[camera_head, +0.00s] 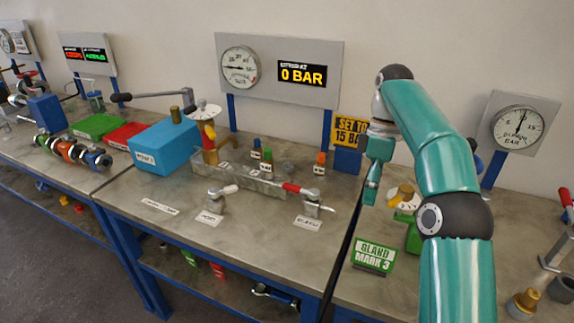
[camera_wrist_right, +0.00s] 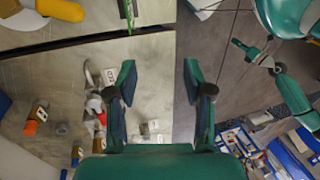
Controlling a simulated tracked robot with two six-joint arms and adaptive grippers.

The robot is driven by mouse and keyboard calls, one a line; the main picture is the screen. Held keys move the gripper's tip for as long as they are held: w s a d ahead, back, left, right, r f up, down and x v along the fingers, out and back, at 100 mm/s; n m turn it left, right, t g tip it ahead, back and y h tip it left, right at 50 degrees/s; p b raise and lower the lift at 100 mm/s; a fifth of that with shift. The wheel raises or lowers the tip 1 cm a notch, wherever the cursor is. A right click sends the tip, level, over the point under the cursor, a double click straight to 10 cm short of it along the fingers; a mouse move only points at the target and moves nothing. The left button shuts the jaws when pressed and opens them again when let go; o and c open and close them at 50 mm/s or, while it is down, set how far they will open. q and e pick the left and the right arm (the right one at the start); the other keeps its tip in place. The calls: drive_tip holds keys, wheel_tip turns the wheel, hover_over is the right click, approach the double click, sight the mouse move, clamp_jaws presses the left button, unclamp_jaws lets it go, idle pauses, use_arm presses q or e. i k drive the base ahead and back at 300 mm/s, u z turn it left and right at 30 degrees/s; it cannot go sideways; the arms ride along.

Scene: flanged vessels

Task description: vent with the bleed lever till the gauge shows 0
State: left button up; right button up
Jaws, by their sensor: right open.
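The digital display (camera_head: 302,74) on the back panel reads 0 BAR. The round gauge (camera_head: 240,67) beside it has a needle too small to read surely. A small red-handled lever (camera_head: 292,188), apparently the bleed lever, sits on the middle bench behind a white label (camera_head: 308,222) too small to read surely. My right gripper (camera_head: 371,183) hangs to the right of this lever, apart from it. In the right wrist view its two fingers (camera_wrist_right: 157,75) are spread with nothing between them. A teal part of mine, perhaps the left gripper (camera_wrist_right: 262,55), shows there; its jaw state is unclear.
A blue box (camera_head: 163,146) and a long pump-like handle (camera_head: 160,95) are farther left.

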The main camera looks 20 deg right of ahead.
sight(298, 190)
drive_tip(key=i, duration=1)
drive_tip(key=u, duration=0.1)
